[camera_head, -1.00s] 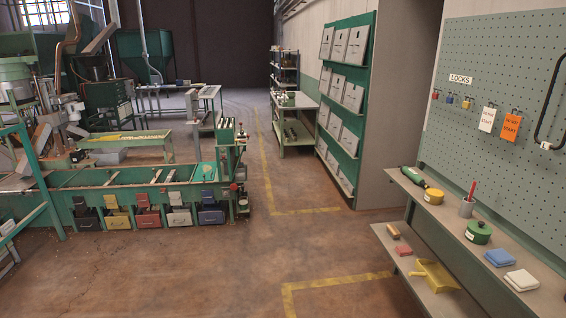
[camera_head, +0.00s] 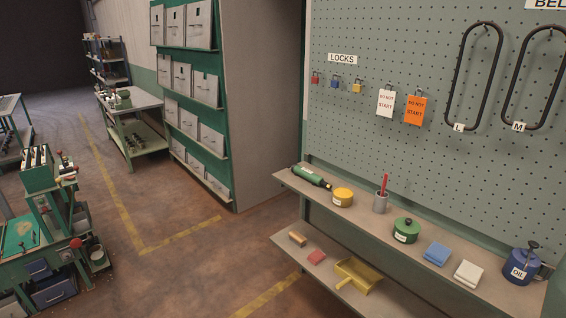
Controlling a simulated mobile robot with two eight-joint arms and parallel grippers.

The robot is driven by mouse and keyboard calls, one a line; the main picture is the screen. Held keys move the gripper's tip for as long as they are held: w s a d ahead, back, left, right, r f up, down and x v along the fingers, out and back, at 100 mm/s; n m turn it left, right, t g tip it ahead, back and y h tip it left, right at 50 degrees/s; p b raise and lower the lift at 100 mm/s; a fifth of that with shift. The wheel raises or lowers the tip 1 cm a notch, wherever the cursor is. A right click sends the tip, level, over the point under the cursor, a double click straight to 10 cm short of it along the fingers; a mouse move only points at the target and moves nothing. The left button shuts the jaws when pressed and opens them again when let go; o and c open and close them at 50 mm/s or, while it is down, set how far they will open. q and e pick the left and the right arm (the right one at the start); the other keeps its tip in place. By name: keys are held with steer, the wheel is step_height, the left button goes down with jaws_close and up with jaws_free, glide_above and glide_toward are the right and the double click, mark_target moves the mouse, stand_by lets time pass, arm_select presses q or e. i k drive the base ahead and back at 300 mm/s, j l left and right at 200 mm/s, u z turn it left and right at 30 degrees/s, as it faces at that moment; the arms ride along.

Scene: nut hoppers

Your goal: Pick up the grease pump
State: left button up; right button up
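A green cylinder with a dark end (camera_head: 306,174) lies on its side at the left end of the upper shelf (camera_head: 367,220) under the pegboard; it looks like the grease pump, but I cannot read any label on it. A round green pot (camera_head: 406,232) with a dark knob and a white label stands further right on the same shelf. A blue can marked OIL (camera_head: 520,267) stands near the shelf's right end. Neither of my grippers shows in the head view.
The upper shelf also holds a yellow tin (camera_head: 343,197), a grey cup (camera_head: 380,202) with a red tool, a blue cloth (camera_head: 437,253) and a white cloth (camera_head: 468,273). A yellow dustpan (camera_head: 358,274) is on the lower shelf. Open floor (camera_head: 190,275) lies left.

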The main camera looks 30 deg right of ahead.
mark_target(316, 179)
steer(key=i+z, duration=0.7)
steer(key=z, duration=0.2)
steer(key=i+j+z, duration=0.2)
steer(key=z, duration=0.2)
steer(key=i+j+z, duration=0.15)
steer(key=i+z, duration=0.25)
steer(key=i+j+z, duration=0.15)
steer(key=z, duration=0.3)
steer(key=i+j+z, duration=0.2)
steer(key=z, duration=0.2)
steer(key=i+j+z, duration=0.25)
steer(key=j+z, duration=0.25)
steer(key=j, duration=0.15)
steer(key=j+z, duration=0.25)
steer(key=i+j+z, duration=0.2)
steer(key=j, duration=0.45)
steer(key=j+z, duration=0.15)
steer(key=j, duration=0.5)
steer(key=k, duration=0.05)
